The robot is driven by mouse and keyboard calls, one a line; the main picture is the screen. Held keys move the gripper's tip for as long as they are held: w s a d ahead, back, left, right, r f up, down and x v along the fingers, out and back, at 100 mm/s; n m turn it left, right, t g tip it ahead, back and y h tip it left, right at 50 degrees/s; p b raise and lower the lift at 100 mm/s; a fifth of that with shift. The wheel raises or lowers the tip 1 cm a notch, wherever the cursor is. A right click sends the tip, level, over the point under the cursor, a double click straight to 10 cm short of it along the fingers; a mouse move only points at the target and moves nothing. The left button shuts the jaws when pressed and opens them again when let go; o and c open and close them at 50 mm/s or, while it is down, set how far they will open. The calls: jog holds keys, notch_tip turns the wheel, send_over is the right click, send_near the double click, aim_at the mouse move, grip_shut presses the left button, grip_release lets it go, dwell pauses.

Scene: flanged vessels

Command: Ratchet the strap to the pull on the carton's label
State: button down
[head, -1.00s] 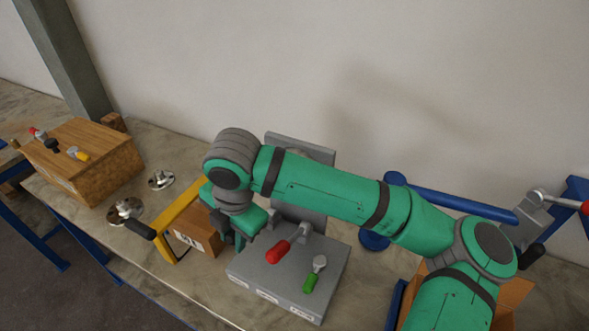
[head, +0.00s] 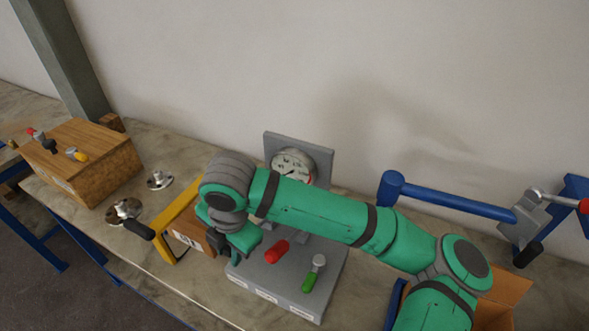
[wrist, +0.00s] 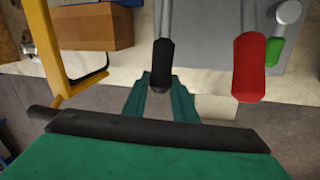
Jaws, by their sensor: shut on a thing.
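A brown carton (head: 211,242) with a white label (head: 186,239) stands beside the grey box; the label's print is too small to read. It also shows in the wrist view (wrist: 95,27). A round dial (head: 293,166) on a grey plate stands behind the box; its reading is unclear. I cannot make out a strap. My gripper (head: 236,254) is low at the grey box's left front. In the wrist view its fingers (wrist: 161,90) are shut on a black-handled lever (wrist: 161,62), left of the red-handled lever (wrist: 250,66).
The grey box (head: 290,272) also carries a green handle (head: 309,281). A yellow frame (head: 181,222) stands left of the carton. Flanged fittings (head: 160,180) and a wooden box (head: 88,165) are further left. A blue tube (head: 450,201) is at right.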

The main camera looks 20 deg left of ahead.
jog(key=shift+w+d+r, duration=0.1)
jog(key=shift+w+r, duration=0.3)
jog(key=shift+r, duration=0.3)
jog(key=shift+w+r, duration=0.4)
jog(key=shift+r, duration=0.3)
jog(key=c, duration=1.5)
grip_release()
jog(key=shift+w, duration=0.15)
jog(key=shift+o, duration=0.2)
jog(key=shift+v, duration=0.8)
jog(key=shift+s+v, duration=0.15)
jog(key=shift+v, duration=0.85)
jog(key=shift+s+v, duration=0.1)
jog(key=shift+v, duration=0.9)
jog(key=shift+r, duration=0.2)
jog(key=shift+w, duration=0.15)
